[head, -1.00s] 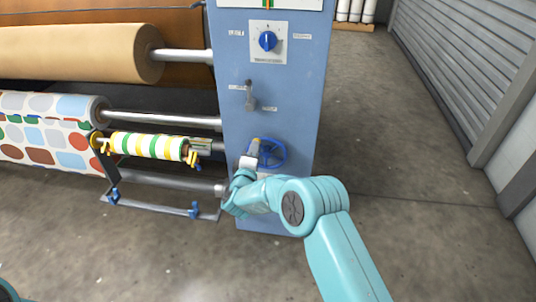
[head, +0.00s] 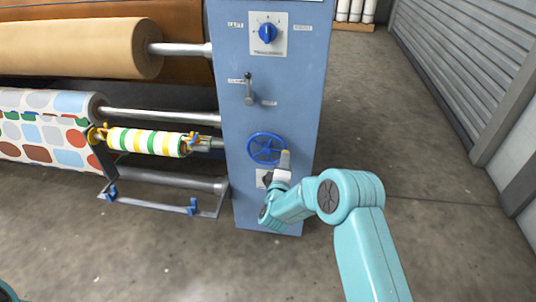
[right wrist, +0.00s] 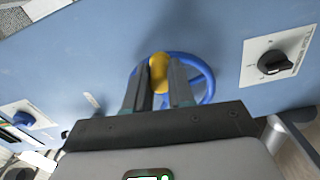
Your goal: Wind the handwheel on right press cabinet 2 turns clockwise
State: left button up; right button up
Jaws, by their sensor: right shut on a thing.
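The blue handwheel (head: 266,149) is on the front of the blue right press cabinet (head: 240,60), low on its face. My right gripper (head: 286,160) is at the lower right of the wheel's rim in the head view. In the right wrist view the gripper (right wrist: 159,88) is shut on the wheel's yellow handle (right wrist: 158,68), with the blue rim (right wrist: 207,75) curving behind the fingers. The fingers hide part of the wheel. My left gripper is not in view.
Above the wheel are a lever (head: 249,88) and a blue rotary knob (head: 267,33). A black knob (right wrist: 275,62) shows in the right wrist view. A striped roll (head: 145,142) and a patterned roll (head: 45,130) are left of the cabinet. The floor to the right is clear.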

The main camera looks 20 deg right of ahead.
jog(key=o, duration=1.1)
jog(key=p+v, duration=0.1)
jog(key=v, duration=0.6)
jog(key=shift+p, duration=0.3)
jog(key=shift+d, duration=0.1)
